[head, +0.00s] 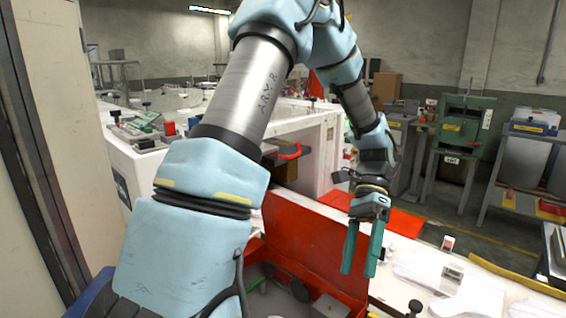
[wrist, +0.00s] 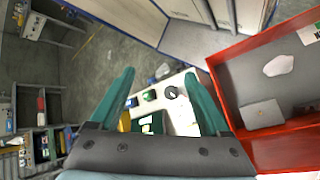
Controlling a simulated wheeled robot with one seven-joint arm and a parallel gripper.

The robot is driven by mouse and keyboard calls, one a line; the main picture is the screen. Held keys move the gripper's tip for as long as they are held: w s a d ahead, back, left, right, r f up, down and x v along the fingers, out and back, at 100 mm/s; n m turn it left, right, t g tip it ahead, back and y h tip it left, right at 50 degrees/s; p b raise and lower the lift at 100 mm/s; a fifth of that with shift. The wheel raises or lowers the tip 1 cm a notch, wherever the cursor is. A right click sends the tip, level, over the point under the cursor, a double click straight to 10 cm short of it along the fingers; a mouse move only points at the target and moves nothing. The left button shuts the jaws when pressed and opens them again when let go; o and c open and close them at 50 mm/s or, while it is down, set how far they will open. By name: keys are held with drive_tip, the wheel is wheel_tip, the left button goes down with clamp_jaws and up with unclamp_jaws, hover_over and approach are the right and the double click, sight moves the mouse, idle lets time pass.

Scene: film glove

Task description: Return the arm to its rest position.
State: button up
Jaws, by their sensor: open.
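My gripper (head: 360,250) hangs from the raised arm in the head view, with its two green fingers pointing down and apart. It is open and nothing shows between the fingers. In the head view it is in front of the red box (head: 310,240), near its right end, above a white surface. In the wrist view the gripper (wrist: 165,95) has its fingers spread, with a white surface holding small items far beyond them. My arm arches up from the lower left and down to the right.
The red box also shows in the wrist view (wrist: 222,85), right of the fingers. A white bench (head: 315,150) with a cluttered top stands behind the arm. A green machine (head: 463,125) stands at the right. Grey floor is open between them.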

drive_tip(key=w+a+n+t+h, duration=0.2)
drive_tip(key=w+a+n+t, duration=0.2)
drive_tip(key=a+n, duration=0.3)
drive_tip(key=w+a+n+t+h, duration=0.2)
drive_tip(key=a+n+t, duration=0.4)
drive_tip(key=a, duration=0.7)
drive_tip(key=shift+w+a+r+n, duration=0.2)
drive_tip(key=shift+w+a+n, duration=0.05)
drive_tip(key=shift+w+n, duration=0.6)
